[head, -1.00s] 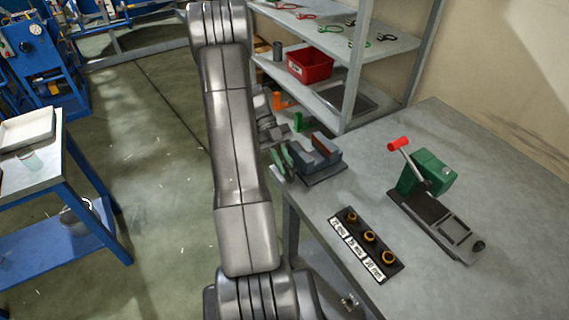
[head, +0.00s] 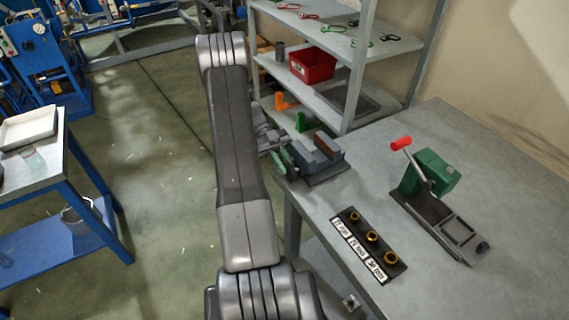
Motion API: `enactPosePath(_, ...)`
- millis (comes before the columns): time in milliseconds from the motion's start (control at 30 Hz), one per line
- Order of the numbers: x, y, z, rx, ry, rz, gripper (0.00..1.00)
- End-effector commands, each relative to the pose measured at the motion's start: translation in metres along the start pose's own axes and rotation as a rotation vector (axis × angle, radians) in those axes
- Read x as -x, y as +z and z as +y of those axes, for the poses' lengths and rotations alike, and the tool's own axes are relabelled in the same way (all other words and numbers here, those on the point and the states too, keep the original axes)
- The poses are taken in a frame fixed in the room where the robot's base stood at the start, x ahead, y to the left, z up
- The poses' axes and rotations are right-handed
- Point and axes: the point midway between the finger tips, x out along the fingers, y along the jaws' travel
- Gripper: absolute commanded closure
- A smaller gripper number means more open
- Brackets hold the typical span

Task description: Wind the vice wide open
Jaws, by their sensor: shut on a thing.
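The vice (head: 322,172) sits on the near-left corner of the grey bench, with blue-grey blocks and a brownish jaw face on a dark base. A gap shows between its jaws, but how wide is hard to tell. My gripper (head: 281,159), with green fingers, is at the vice's left end, just off the bench edge. It is shut on what appears to be the vice handle, which is mostly hidden by the fingers. My arm covers part of the view left of it.
A green press with a red-knobbed lever (head: 432,178) stands on the bench to the right. A black strip (head: 352,232) with brass fittings and white labels lies in front. A shelf with a red bin (head: 312,66) stands behind the vice. A blue table (head: 55,180) is at far left.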

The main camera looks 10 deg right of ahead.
Motion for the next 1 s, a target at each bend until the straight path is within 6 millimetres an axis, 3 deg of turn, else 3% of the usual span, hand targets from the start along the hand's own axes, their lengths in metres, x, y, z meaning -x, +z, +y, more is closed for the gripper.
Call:
enactPosePath(200, 0.0002, 0.0004, 0.0, 0.0, -0.001, -0.002, 1.0)
enactPosePath(233, 0.0001, 0.0004, 0.0, 0.0, -0.001, -0.002, 0.8)
enactPosePath(267, 0.0001, 0.0004, 0.0, 0.0, -0.001, -0.002, 0.76)
enactPosePath(767, 0.0002, -0.0011, -0.0002, 0.0, 0.0, -0.02, 0.76)
enactPosePath(1000, -0.0002, -0.0079, -0.0003, -0.001, 0.0, -0.168, 0.76)
